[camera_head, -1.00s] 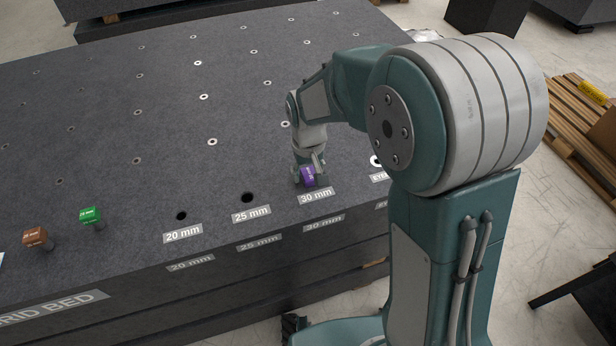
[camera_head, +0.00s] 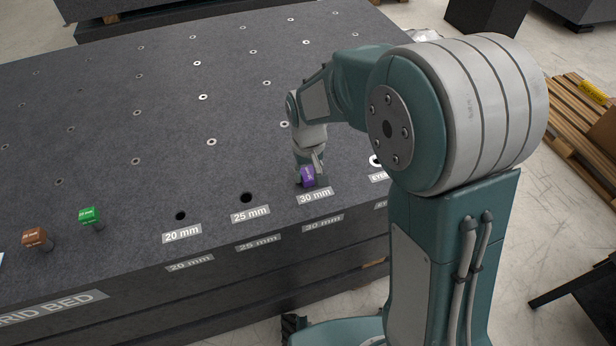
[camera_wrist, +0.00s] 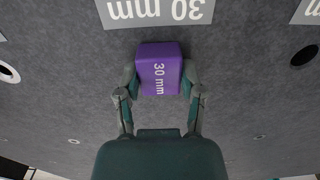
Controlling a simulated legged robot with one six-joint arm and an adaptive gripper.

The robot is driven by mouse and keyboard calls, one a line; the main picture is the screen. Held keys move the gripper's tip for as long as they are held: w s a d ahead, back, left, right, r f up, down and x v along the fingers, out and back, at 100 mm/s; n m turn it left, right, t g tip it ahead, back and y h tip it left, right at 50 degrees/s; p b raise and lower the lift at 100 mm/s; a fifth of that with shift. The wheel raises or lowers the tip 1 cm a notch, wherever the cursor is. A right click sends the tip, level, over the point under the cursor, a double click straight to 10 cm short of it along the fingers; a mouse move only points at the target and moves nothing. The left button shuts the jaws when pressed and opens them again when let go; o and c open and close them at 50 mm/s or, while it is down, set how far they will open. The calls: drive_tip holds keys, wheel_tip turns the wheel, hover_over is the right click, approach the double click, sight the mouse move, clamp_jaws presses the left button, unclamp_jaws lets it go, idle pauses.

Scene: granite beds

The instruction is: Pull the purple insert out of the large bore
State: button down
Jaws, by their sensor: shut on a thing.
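The purple insert (camera_head: 308,177) is at the 30 mm place near the front edge of the granite bed. Its purple head also shows in the wrist view (camera_wrist: 159,70), marked "30 mm". My gripper (camera_head: 309,171) is shut on the head, with one finger on each side of it in the wrist view (camera_wrist: 159,88). The 30 mm bore is hidden under the head and fingers. I cannot tell how deep the insert's shank sits.
The open 20 mm bore (camera_head: 180,216) and 25 mm bore (camera_head: 246,197) lie left of my gripper. An eyelet (camera_head: 376,161) is to its right.

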sight(308, 173)
drive_tip(key=shift+r, duration=0.65)
drive_tip(key=shift+r, duration=2.55)
